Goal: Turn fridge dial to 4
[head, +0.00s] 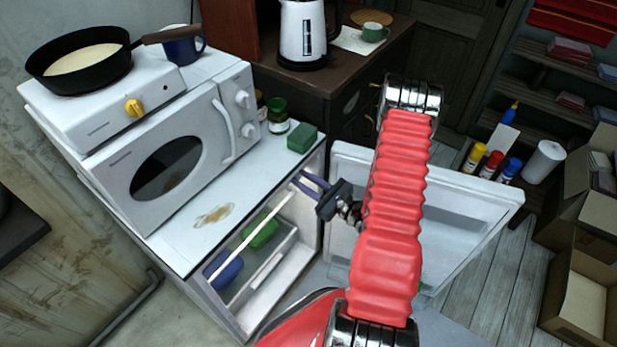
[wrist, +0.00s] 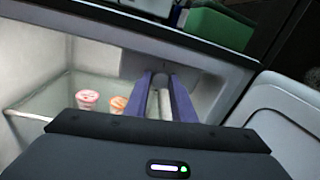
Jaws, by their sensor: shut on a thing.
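The small white fridge (head: 212,252) stands with its door (head: 460,205) swung open to the right. My gripper (head: 300,180) reaches into the upper right of the fridge's opening. In the wrist view my gripper's purple fingers (wrist: 161,75) point at the upper inside wall and are shut on the fridge dial (wrist: 160,80). The dial is small and pale, and the fingertips cover most of it. Its numbers and its pointer cannot be read in either view.
A pink-lidded cup (wrist: 88,98) and an orange-lidded cup (wrist: 119,104) stand on the fridge shelf. The open door is close on my right.

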